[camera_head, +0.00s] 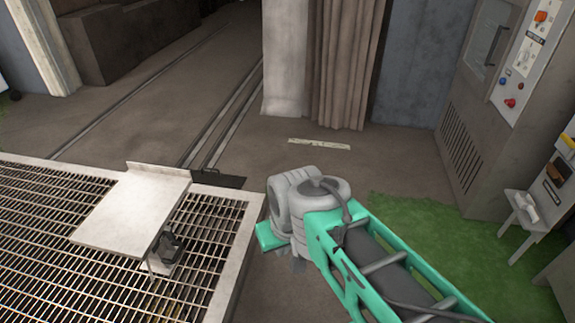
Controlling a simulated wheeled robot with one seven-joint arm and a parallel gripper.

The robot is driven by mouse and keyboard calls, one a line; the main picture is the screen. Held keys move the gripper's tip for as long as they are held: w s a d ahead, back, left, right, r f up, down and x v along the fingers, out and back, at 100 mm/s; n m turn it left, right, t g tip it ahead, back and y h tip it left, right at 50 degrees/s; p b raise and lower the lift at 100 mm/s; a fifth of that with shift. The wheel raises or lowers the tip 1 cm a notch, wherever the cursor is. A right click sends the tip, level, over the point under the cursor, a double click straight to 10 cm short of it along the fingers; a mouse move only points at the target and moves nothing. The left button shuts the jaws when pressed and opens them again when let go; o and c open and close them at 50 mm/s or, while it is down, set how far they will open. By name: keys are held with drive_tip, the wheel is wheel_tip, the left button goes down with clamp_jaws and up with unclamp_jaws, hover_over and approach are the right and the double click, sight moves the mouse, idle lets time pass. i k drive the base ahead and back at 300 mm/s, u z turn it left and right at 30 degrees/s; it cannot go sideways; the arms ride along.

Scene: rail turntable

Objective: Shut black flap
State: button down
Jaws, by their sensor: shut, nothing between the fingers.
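A dark, flat plate that looks like the black flap (218,179) lies at the near end of the floor rails, against the far edge of the grating. It looks low and nearly flat; I cannot tell its exact angle. My gripper (270,237) is at the end of my green and grey arm, right of the grating's corner and nearer to me than the plate. It is apart from the plate and shut with nothing in it. Its fingertips are mostly hidden by the wrist.
A pale panel (125,212) with a small black device (167,247) beside it stands on the metal grating (222,240). A control cabinet (484,110) and a small white stool (525,215) stand at the right. The floor between rails (232,112) and curtain (345,65) is mostly clear.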

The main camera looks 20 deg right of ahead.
sight(202, 177)
drive_tip(key=z, duration=1.15)
drive_tip(key=i, duration=3.5)
drive_tip(key=u, duration=3.6)
drive_tip(key=i, duration=0.5)
drive_tip(key=z, duration=0.05)
